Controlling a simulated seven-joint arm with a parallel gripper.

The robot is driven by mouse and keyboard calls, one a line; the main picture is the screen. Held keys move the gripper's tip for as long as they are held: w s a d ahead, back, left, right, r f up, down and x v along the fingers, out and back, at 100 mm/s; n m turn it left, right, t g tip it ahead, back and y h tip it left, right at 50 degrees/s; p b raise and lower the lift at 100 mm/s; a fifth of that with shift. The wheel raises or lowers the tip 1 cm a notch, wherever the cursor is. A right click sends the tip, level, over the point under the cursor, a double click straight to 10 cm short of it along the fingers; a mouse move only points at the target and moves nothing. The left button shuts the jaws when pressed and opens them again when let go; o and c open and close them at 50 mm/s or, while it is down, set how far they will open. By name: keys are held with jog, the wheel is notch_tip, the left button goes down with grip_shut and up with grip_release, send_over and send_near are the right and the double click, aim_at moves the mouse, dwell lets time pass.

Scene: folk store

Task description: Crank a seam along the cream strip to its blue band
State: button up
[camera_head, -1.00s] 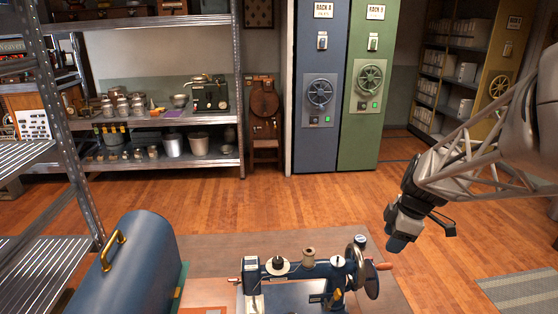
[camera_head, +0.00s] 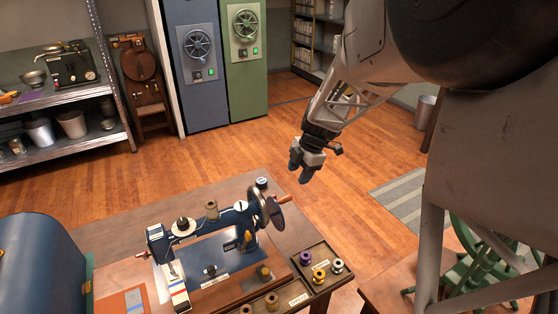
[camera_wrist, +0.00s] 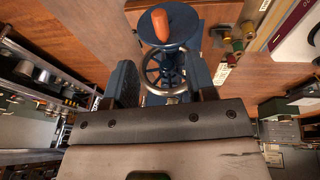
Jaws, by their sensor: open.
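A dark blue sewing machine (camera_head: 205,232) stands on the table with a handwheel (camera_head: 264,207) at its right end. An orange crank handle (camera_head: 284,199) sticks out from the wheel and also shows in the wrist view (camera_wrist: 162,26). A cream strip (camera_head: 176,284) with coloured bands lies at the machine's left end, under the needle side; its bands are small here. My gripper (camera_head: 299,172) is open and empty, above and right of the handwheel, apart from it. In the wrist view the wheel and handle appear beyond and between my fingers (camera_wrist: 162,84).
A tray (camera_head: 325,288) with several thread spools sits right of the machine. A blue domed case (camera_head: 40,265) stands at the left. An orange card (camera_head: 121,303) lies beside it. A green chair (camera_head: 485,250) is at the right. The floor behind the table is clear.

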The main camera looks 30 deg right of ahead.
aim_at(289, 196)
jog(key=shift+f, duration=0.2)
jog(key=shift+x, duration=4.6)
jog(key=shift+f, duration=0.15)
jog(key=c, duration=0.8)
jog(key=shift+o, duration=0.2)
